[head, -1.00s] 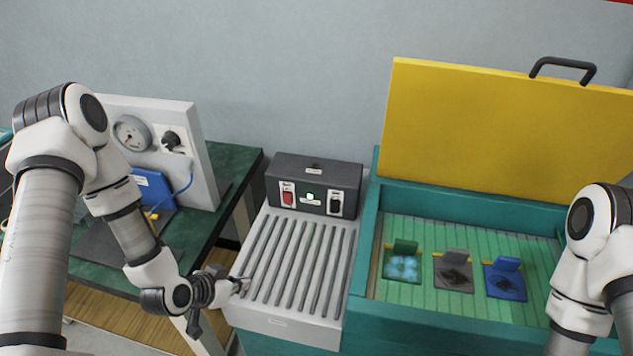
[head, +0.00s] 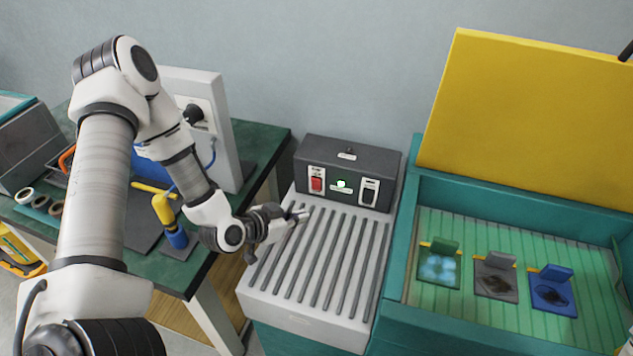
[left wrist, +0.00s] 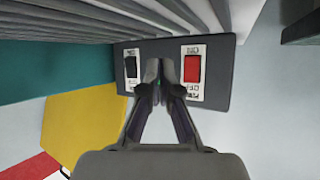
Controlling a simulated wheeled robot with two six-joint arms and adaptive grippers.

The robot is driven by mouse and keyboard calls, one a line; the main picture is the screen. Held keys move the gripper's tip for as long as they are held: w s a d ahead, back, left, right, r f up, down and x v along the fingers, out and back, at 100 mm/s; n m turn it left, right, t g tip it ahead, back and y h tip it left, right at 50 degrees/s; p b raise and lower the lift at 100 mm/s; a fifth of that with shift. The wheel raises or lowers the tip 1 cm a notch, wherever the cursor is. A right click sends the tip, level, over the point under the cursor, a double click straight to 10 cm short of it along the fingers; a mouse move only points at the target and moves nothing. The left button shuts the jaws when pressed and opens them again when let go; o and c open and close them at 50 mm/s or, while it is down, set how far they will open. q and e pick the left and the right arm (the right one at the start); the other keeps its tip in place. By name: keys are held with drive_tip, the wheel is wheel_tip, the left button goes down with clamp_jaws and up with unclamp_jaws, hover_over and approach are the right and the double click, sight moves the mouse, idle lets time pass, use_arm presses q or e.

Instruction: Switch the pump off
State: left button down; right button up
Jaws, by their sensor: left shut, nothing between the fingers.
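The dark grey control box (head: 346,152) stands at the back of the ribbed grey unit (head: 300,318). Its front carries a red rocker switch (head: 317,184) on the left, a lit green lamp (head: 341,184) in the middle and a black rocker switch (head: 369,193) on the right. My left gripper (head: 303,214) is shut and empty, over the ribs just in front of and below the red switch. In the left wrist view the shut fingers (left wrist: 164,72) show between the red switch (left wrist: 192,68) and the black switch (left wrist: 131,67). Contact cannot be told. My right gripper is out of view.
To the right is a teal tank (head: 398,260) with its yellow lid (head: 535,120) raised and several small coloured pieces inside. On the left, a green bench (head: 262,147) holds an upright panel (head: 226,90) and a yellow-and-blue tool (head: 168,222).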

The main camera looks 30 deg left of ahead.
use_arm(q)
drive_tip(key=b, duration=0.2)
approach(320, 187)
drive_tip(key=w+f, duration=0.1)
drive_tip(key=w+d+f, duration=0.1)
drive_tip(key=w+f, duration=0.1)
drive_tip(key=shift+w+d+f, duration=0.15)
drive_tip(key=shift+d+f, duration=0.15)
drive_tip(key=shift+d, duration=0.1)
drive_tip(key=shift+w+r, duration=0.15)
drive_tip(key=shift+w, duration=0.15)
drive_tip(key=shift+w+a, duration=0.1)
drive_tip(key=shift+w, duration=0.05)
idle(0.4)
drive_tip(key=shift+w, duration=0.25)
drive_tip(key=shift+w+a+r, duration=0.1)
drive_tip(key=shift+w, duration=0.2)
idle(0.6)
drive_tip(key=shift+s+p, duration=0.4)
drive_tip(key=shift+s, duration=0.35)
